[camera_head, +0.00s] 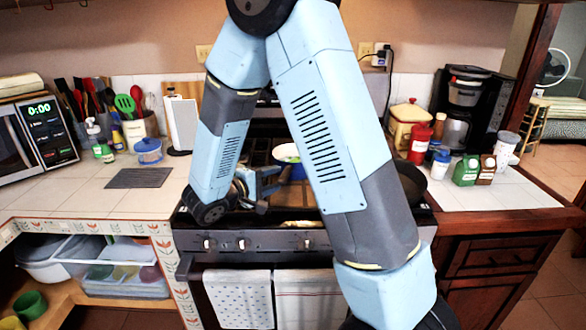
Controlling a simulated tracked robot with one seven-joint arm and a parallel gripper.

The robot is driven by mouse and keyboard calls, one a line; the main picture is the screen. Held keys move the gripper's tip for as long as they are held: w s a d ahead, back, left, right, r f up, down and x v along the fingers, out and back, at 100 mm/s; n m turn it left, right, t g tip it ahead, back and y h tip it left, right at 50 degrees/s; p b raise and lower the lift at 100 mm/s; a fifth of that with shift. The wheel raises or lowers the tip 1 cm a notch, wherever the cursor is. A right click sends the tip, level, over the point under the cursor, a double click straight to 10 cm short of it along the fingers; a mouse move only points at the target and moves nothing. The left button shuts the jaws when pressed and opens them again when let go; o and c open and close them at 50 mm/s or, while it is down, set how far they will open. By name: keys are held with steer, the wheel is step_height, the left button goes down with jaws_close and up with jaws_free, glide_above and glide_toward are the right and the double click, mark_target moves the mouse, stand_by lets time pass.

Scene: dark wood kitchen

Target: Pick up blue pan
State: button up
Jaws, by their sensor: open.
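A blue pan (288,152) with a pale rim sits toward the back of the stove (285,228). My arm's link covers its right part, so its full outline and handle cannot be made out. My gripper (272,183) is over the stove top, just in front of and slightly left of the pan. It is open, and nothing shows between its fingers. I cannot tell whether it touches the pan.
A dark pan (438,182) sits at the stove's right side, partly behind my arm. The left counter holds a microwave (35,135), utensils and a paper towel roll (181,122). The right counter holds a coffee maker (465,105), bottles and cartons. Towels hang in front.

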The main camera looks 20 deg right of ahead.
mark_target(284, 172)
steer(key=shift+x, duration=2.75)
steer(key=shift+w+a+f, duration=0.1)
steer(key=shift+a+f, duration=0.05)
steer(key=shift+f, duration=0.05)
steer(key=shift+c, duration=0.3)
jaws_close()
